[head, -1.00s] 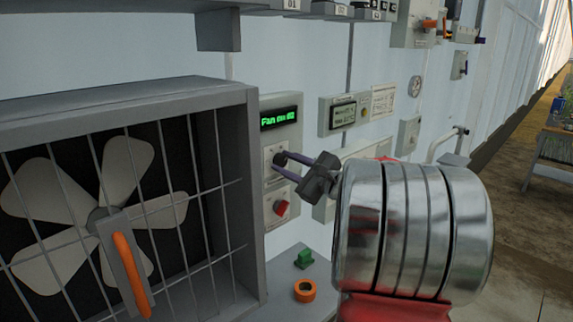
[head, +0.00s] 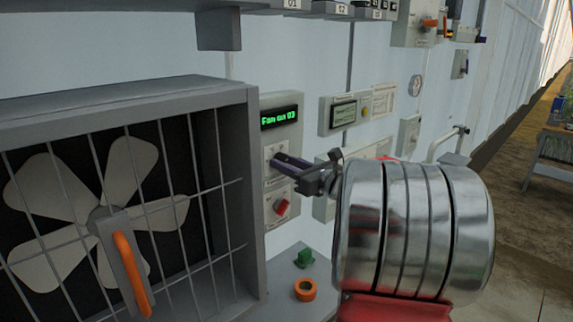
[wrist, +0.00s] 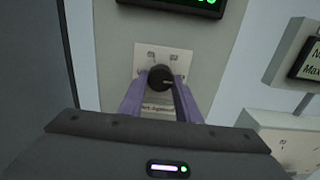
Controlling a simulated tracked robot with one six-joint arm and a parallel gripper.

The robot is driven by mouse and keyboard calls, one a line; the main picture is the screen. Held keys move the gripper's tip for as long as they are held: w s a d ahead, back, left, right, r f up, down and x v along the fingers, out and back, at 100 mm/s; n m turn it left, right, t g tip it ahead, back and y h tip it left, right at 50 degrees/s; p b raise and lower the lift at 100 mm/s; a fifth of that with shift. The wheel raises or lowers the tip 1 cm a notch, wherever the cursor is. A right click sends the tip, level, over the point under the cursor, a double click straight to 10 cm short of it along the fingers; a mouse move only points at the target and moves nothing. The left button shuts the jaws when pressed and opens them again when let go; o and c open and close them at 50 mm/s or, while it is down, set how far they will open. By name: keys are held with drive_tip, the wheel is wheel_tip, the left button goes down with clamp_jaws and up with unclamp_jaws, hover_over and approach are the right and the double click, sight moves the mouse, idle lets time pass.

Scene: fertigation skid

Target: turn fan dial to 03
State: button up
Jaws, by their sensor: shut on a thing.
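The fan control box (head: 281,112) is on the wall to the right of the fan, and its green display (head: 279,117) reads "Fan on 03". Below the display is a pale plate with the black fan dial (wrist: 160,78), clear in the wrist view. In the head view the dial is mostly hidden by my fingers. My gripper (head: 277,161) has its purple fingers shut on the dial, one on each side in the wrist view (wrist: 161,88). A red knob (head: 281,207) sits below the dial on the same box.
The caged fan (head: 95,205) with an orange handle (head: 131,270) stands close on the left. A green piece (head: 304,258) and an orange ring (head: 305,290) are on the grey ledge below. Another display box (head: 344,113) is on the wall to the right.

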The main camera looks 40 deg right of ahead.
drive_tip(key=shift+f, duration=0.35)
drive_tip(key=o, duration=1.1)
drive_tip(key=shift+r, duration=0.2)
drive_tip(key=shift+c, duration=0.2)
drive_tip(key=s, duration=1.3)
drive_tip(key=shift+s+d, duration=0.2)
drive_tip(key=shift+s, duration=0.2)
